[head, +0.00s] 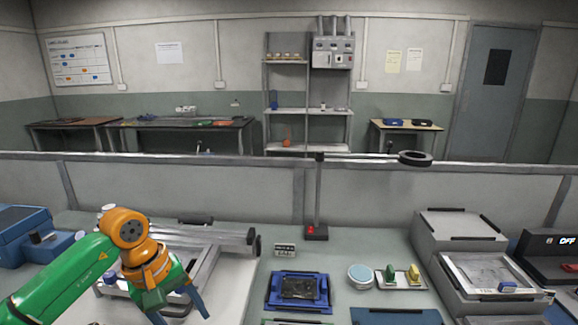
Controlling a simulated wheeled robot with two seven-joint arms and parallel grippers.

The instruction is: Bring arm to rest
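My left arm, green with an orange wrist, comes in from the left in the head view. Its gripper (180,311) points down with blue fingers spread apart. I see nothing held between the fingers. It is over the left part of the bench, in front of a grey metal frame (205,255). The lower fingertips are close to the bottom edge of the picture. My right arm and gripper are not in view.
A blue tray (272,300) with a dark part lies at the middle front. A round tin (360,275) and a small tray with green and yellow pieces (414,276) stand right of it. A lamp post (318,200) rises behind. Grey boxes (455,228) fill the right.

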